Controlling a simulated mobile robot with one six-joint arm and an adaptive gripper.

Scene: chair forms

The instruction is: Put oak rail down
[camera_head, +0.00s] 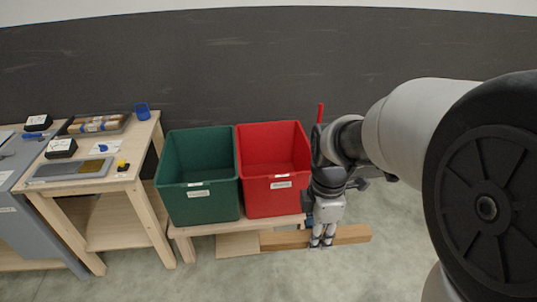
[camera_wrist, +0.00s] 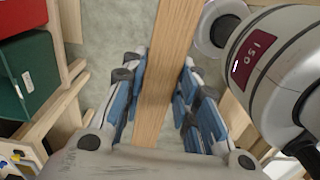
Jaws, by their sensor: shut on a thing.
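The oak rail (camera_head: 352,234) is a long plain wooden bar, lying roughly level in front of the low bench's right end. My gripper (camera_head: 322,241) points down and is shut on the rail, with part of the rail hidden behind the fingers. In the wrist view the rail (camera_wrist: 168,55) runs between the blue-padded fingers of my gripper (camera_wrist: 154,95) and out of the top of the picture. I cannot tell whether the rail touches anything below.
A green bin (camera_head: 198,205) and a red bin (camera_head: 275,203) stand side by side on a low wooden bench (camera_head: 205,229). A wooden table (camera_head: 131,178) with small items stands at left. The grey floor (camera_head: 390,270) in front is clear.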

